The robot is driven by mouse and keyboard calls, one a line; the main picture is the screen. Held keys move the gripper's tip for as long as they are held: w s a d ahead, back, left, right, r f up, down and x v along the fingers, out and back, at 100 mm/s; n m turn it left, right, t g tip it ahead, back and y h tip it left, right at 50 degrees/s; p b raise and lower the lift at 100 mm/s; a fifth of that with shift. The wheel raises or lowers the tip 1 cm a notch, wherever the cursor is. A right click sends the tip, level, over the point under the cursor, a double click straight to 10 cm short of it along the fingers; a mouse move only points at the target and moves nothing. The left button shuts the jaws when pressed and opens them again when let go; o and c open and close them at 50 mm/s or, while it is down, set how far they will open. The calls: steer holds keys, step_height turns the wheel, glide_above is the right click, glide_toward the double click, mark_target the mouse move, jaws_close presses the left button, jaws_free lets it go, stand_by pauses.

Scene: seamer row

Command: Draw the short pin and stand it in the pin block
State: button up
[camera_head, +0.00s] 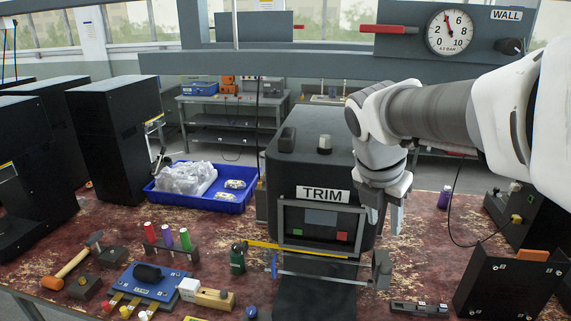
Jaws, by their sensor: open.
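A dark block (172,252) on the table at left holds upright pins with a red top (150,233), a purple top (167,236) and a green top (185,239). I cannot tell which pin is the short one, or whether this is the pin block. A low dark bar (418,309) with small light marks lies at the front right. My gripper (385,220) points down in front of the right side of the TRIM machine (312,165). Its fingers are apart, and I see nothing between them. It is well away from the coloured pins.
A blue tray (205,203) with clear bags stands behind the pins. A hammer (75,262), a blue fixture (150,287) and a wooden-ended block (213,297) crowd the front left. A dark box (505,285) stands front right. Tall black cabinets (115,140) stand left.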

glide_above(386, 264)
steer(key=s+a, duration=0.2)
step_height(386, 264, down, 11)
steer(key=shift+w+p+x, duration=0.1)
steer(key=shift+p+x, duration=0.1)
steer(key=shift+x, duration=1.1)
steer(key=shift+w+p+x, duration=0.15)
steer(key=shift+x, duration=1.1)
steer(key=shift+d+r, duration=0.1)
steer(key=shift+r, duration=0.05)
jaws_close()
